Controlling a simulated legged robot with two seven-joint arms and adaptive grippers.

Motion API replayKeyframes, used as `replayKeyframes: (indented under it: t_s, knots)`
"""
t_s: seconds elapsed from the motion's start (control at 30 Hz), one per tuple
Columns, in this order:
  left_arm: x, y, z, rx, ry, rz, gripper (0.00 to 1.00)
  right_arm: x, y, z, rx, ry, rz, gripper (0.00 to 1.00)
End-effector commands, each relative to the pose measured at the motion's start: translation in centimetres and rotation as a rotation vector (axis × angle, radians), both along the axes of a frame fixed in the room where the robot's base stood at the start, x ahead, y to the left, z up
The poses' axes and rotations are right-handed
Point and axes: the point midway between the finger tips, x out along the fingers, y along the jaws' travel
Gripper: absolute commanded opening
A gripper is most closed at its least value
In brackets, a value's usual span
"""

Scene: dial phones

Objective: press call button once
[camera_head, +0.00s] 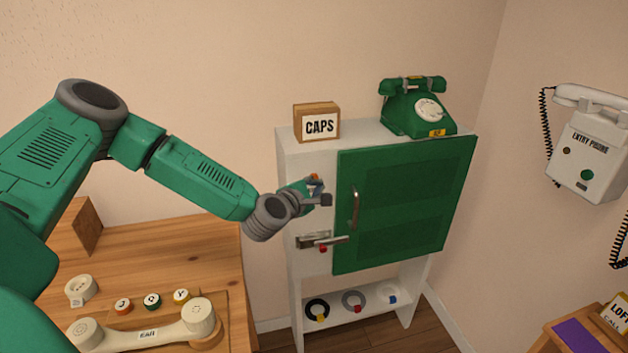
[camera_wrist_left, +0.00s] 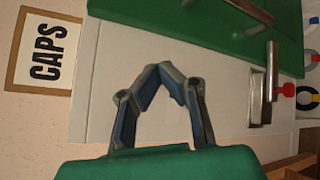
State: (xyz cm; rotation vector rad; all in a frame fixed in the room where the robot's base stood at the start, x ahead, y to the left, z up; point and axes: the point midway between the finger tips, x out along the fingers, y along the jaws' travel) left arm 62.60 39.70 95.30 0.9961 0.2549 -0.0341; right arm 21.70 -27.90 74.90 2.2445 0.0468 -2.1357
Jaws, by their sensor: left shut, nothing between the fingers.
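My left gripper (camera_head: 319,192) is in front of the white strip left of the green door on the white cabinet (camera_head: 312,262). Its fingertips are together and empty; they also show in the left wrist view (camera_wrist_left: 170,72). A small orange-red part (camera_head: 314,177) shows just behind the gripper, mostly covered, and I cannot tell whether it is a button or whether the fingers touch it. A white entry phone (camera_head: 592,150) hangs on the right wall with a green round button (camera_head: 587,174) and a small dark one. My right gripper is not in view.
The green door (camera_head: 410,205) has a vertical handle (camera_head: 354,205). Below the gripper is a metal latch (camera_head: 318,240) with a red knob (camera_head: 323,250). A CAPS box (camera_head: 318,125) and a green dial phone (camera_head: 418,108) stand on top. A wooden desk (camera_head: 190,245) holds a handset and coloured caps.

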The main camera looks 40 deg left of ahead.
Motion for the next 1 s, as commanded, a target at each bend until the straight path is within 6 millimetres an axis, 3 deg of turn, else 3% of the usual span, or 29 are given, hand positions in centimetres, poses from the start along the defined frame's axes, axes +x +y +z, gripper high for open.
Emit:
replayKeyframes:
  t_s: [1.0]
  knots:
    - [0.78,0.78,0.24,-0.001,-0.001,0.001,0.0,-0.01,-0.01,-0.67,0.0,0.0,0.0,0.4]
